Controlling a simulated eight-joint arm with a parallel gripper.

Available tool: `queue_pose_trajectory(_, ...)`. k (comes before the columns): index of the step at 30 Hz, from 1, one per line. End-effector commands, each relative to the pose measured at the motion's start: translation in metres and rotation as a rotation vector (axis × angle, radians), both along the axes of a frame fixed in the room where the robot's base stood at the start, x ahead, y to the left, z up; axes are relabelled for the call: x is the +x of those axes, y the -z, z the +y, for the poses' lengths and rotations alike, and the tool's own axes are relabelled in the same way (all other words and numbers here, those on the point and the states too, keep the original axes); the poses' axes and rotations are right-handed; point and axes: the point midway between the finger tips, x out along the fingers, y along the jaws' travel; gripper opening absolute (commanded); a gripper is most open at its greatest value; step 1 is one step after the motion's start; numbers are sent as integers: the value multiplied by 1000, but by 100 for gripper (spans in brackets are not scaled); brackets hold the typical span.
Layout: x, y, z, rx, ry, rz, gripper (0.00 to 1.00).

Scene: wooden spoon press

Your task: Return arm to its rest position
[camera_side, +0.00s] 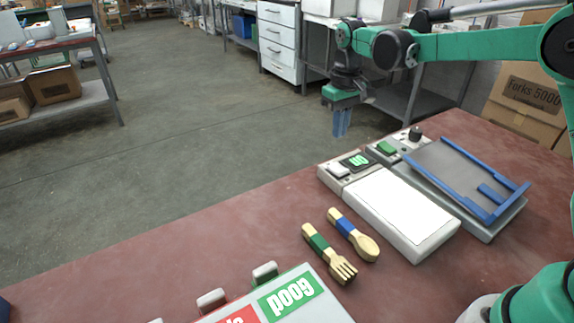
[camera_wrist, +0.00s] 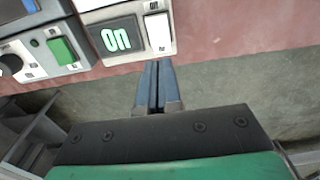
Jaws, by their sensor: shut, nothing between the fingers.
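My gripper (camera_side: 341,123) hangs from the green arm with its blue fingers pointing down, near the far edge of the table. In the wrist view the two blue fingers (camera_wrist: 157,88) lie side by side, shut and empty. They point toward the white switch (camera_wrist: 157,32) beside the display (camera_wrist: 116,38) reading "on", without a visible hold on anything. In the side view the display (camera_side: 357,161) is lit green, and the gripper is above and beyond it.
A white-topped machine (camera_side: 392,213) and a blue-framed tray unit (camera_side: 452,173) stand on the red table (camera_side: 200,232). A wooden spoon (camera_side: 355,236) and fork (camera_side: 327,252) lie in front. A sorting box (camera_side: 326,308) is at the bottom. Cardboard boxes (camera_side: 528,97) stand behind right.

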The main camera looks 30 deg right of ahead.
Motion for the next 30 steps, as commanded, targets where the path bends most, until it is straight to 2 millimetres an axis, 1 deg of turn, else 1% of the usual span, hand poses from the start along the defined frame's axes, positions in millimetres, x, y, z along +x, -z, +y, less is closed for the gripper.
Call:
queue_pose_trajectory(2, -5, -6, 2, -2, -1, -18, 0)
queue_pose_trajectory(5, -17, -19, 6, -5, -2, -73, 0)
queue_pose_trajectory(9, -46, -38, 14, -11, -1, -187, 0)
queue_pose_trajectory(13, -75, -46, 21, -13, -2, -301, 0)
queue_pose_trajectory(17, -105, -45, 27, -11, -1, -412, 0)
queue_pose_trajectory(21, -130, -36, 31, -6, -2, -517, 0)
queue_pose_trajectory(25, -144, -27, 34, -2, -1, -581, 0)
queue_pose_trajectory(30, -150, -22, 35, 1, 0, -615, 0)
